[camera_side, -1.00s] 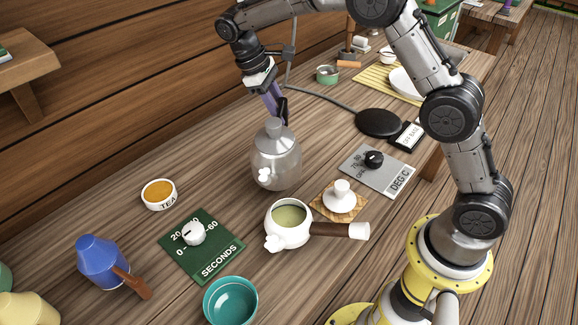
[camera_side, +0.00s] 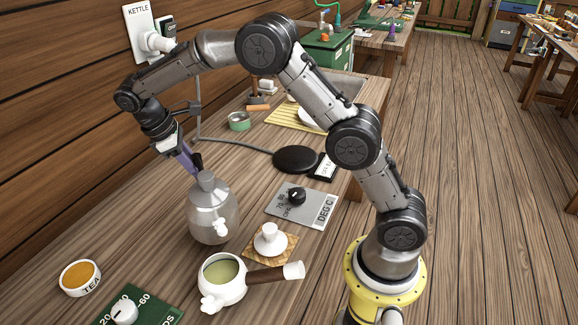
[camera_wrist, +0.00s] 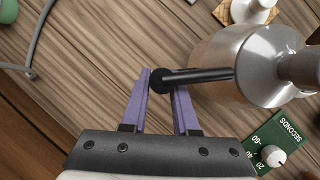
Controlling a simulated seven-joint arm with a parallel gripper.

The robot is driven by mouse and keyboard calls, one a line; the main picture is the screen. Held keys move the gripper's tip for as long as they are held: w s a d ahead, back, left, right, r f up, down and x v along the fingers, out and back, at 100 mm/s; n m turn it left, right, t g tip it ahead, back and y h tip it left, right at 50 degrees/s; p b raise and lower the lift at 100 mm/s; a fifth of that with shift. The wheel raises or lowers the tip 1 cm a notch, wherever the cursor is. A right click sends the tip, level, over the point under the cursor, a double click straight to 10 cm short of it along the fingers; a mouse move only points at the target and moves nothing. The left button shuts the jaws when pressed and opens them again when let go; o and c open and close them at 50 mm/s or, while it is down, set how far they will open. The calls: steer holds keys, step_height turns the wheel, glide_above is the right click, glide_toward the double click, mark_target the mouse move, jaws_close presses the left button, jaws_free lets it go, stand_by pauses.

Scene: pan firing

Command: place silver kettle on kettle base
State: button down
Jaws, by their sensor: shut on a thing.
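The silver kettle (camera_side: 206,204) has a rounded metal body, a grey lid knob and a pale spout facing the viewer and slightly right in the side view. In the wrist view the kettle (camera_wrist: 245,62) is at right, with its black handle reaching left. My gripper (camera_wrist: 161,92) is shut on the handle end between its purple fingers. It also shows behind the kettle in the side view (camera_side: 193,163). The kettle is upright; I cannot tell whether its bottom touches the table. The kettle base (camera_side: 296,159), a flat black disc with a labelled switch plate, is empty, farther back and right.
A white side-handled pot (camera_side: 221,283) holding greenish liquid stands in front of the kettle. A white cup-like piece on a wooden coaster (camera_side: 285,248) and the grey DEG C dial plate (camera_side: 311,207) lie to the right. A tea bowl (camera_side: 80,278) is at left. A cord (camera_side: 233,141) runs to the base.

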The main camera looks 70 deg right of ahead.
steer(key=shift+s+d+n, duration=0.15)
steer(key=shift+d+n, duration=0.2)
steer(key=shift+n, duration=0.45)
steer(key=s+d+r+n+t+h, duration=0.1)
steer(key=s+d+r+n, duration=0.35)
steer(key=s+d, duration=0.4)
steer(key=s+d+r+n+t, duration=0.1)
steer(key=s+d+r+n, duration=0.3)
steer(key=d, duration=0.8)
steer(key=w+d+f+m, duration=0.1)
steer(key=w+d+f, duration=0.6)
steer(key=w+f, duration=0.3)
steer(key=shift+w+d+f, duration=0.3)
steer(key=shift+d+f, duration=0.05)
steer(key=shift+f, duration=0.4)
steer(key=shift+m, duration=0.25)
steer(key=c, duration=0.7)
jaws_free()
steer(key=shift+f, duration=0.2)
